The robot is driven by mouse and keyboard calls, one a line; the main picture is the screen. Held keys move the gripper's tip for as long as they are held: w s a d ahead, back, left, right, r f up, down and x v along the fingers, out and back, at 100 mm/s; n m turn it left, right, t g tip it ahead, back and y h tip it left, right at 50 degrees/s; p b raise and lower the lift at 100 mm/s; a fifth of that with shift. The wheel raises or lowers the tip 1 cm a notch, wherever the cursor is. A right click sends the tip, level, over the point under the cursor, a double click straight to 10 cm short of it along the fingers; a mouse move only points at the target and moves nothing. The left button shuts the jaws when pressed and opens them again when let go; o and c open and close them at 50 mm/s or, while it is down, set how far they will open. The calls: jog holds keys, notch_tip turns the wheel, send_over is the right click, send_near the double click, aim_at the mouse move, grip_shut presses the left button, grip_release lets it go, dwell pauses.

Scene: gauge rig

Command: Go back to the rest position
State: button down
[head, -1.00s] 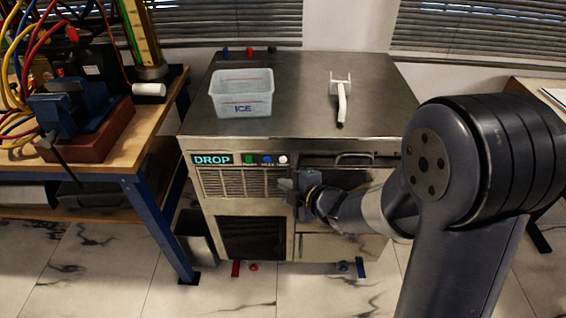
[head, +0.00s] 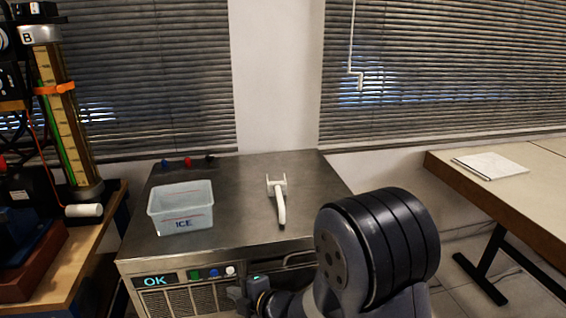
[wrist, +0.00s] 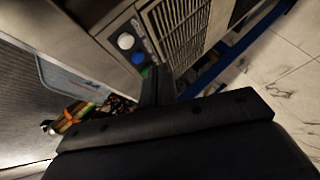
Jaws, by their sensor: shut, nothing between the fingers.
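My gripper (head: 240,297) is low at the front of the steel ice machine (head: 240,205), just right of its buttons. In the wrist view my gripper (wrist: 157,84) is shut and empty, its fingers together near the white, blue and green buttons (wrist: 130,47). I cannot tell whether it touches the panel. My arm comes in from the lower right of the head view and hides part of the machine's front. The machine's display (head: 158,280) reads OK.
A clear ICE bin (head: 181,222) and a white scoop (head: 278,200) rest on the machine's top. A wooden bench (head: 62,268) with a gauge column (head: 65,110) stands at left. A table (head: 500,200) with papers stands at right. Blinds cover the windows behind.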

jog(key=s+b, duration=0.1)
jog(key=s, duration=0.1)
jog(key=s+d+b, duration=0.1)
jog(key=s+b, duration=0.1)
jog(key=s, duration=0.1)
jog(key=shift+d, duration=0.15)
